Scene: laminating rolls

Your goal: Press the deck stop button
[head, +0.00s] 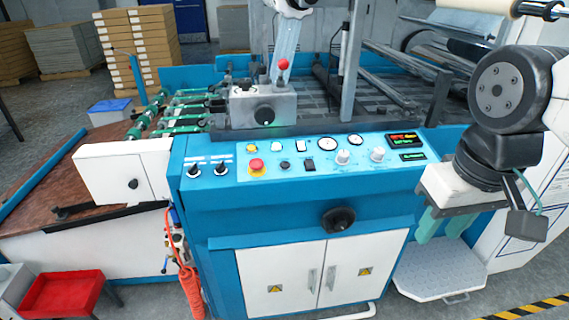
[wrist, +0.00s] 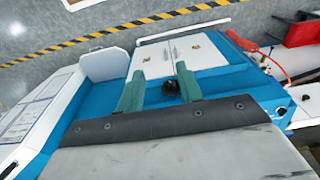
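A red mushroom button (head: 257,164) on a yellow base sits at the left part of the blue sloped control panel (head: 222,170) in the head view. It looks like the stop button; no label is readable. My gripper (head: 439,236) hangs at the right, in front of the machine and well to the right of the button. Its two green fingers point down, apart and empty. In the wrist view my gripper (wrist: 157,74) also shows open, with a gap between the fingers. The red button cannot be made out in the wrist view.
The panel also carries black switches (head: 194,170), white knobs (head: 343,156), gauges (head: 327,143) and red-green displays (head: 403,139). A black handwheel (head: 339,219) sticks out below. A red-tipped lever (head: 283,65) rises behind the panel. A white step (head: 440,277) stands below my gripper.

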